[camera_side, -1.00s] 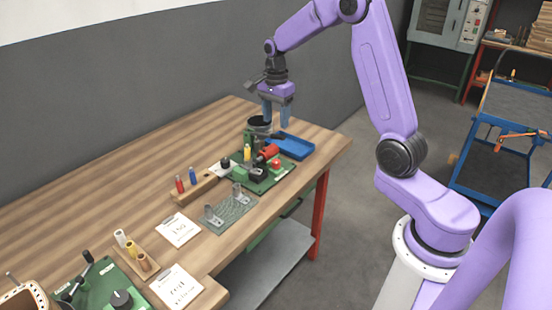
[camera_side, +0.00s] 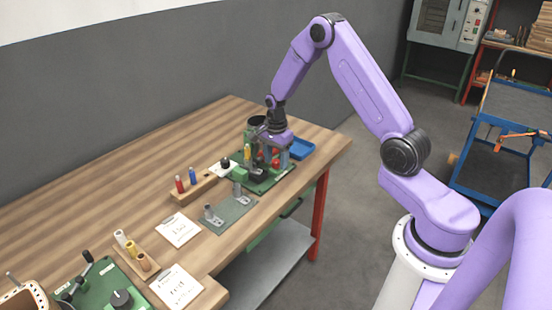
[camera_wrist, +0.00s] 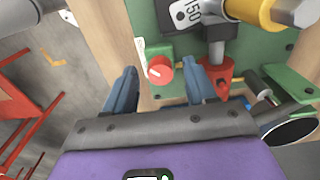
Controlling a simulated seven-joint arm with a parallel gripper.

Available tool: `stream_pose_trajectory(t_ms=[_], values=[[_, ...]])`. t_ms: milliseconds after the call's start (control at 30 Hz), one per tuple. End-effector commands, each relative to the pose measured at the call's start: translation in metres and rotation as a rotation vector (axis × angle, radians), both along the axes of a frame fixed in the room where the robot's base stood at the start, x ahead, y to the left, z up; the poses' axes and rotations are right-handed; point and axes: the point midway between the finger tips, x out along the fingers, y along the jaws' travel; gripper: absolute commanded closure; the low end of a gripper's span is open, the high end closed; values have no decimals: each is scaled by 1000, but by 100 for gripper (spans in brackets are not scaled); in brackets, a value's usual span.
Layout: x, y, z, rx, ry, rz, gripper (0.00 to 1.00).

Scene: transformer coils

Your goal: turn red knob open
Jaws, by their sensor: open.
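The red knob (camera_wrist: 160,70) is round and sits at the edge of the green board (camera_wrist: 165,45) in the wrist view. It lies between my gripper's (camera_wrist: 160,82) two blue-grey fingertips, with a gap visible on both sides. My gripper is open and holds nothing. In the side view my gripper (camera_side: 270,157) is down over the green board (camera_side: 262,185), with its fingers among the parts there. A red spot that looks like the knob (camera_side: 276,164) shows between the fingers. The arm and fingers hide part of the board.
A blue tray (camera_side: 301,149) lies behind the gripper. A wooden rack (camera_side: 194,189) with coloured pegs stands left.

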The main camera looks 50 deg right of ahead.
Motion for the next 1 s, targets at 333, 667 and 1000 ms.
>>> stream_pose_trajectory(t_ms=[333, 667, 1000], values=[[0, 0, -1, 0, -1, 0, 64], [0, 0, -1, 0, -1, 7, 100], [0, 0, -1, -2, -1, 147, 100]])
